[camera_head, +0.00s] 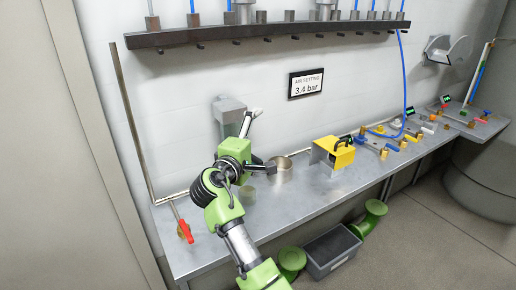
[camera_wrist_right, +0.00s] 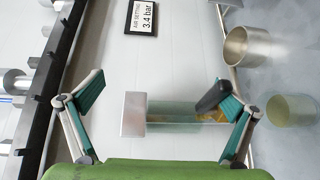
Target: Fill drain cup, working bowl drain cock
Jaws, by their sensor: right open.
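A wall unit with a grey block (camera_head: 229,103) is behind my right gripper; in the right wrist view a clear bowl (camera_wrist_right: 180,108) with yellowish contents extends from its pale block (camera_wrist_right: 134,114). The drain cock cannot be made out; a fingertip covers part of the bowl's lower end. A small pale-green cup (camera_head: 247,195) and a wider metal cup (camera_head: 281,171) stand on the bench; both show in the wrist view, green (camera_wrist_right: 292,110) and metal (camera_wrist_right: 246,47). I cannot tell which is the drain cup. My right gripper (camera_head: 258,140) is open and empty, fingers spread before the bowl. My left gripper is out of view.
On the bench (camera_head: 325,195) are a red-handled valve (camera_head: 183,222) at left and a yellow box (camera_head: 333,153) right of the cups. Several small fittings lie further right. A rail (camera_head: 270,34) hangs above. A dark bin (camera_head: 331,250) stands on the floor.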

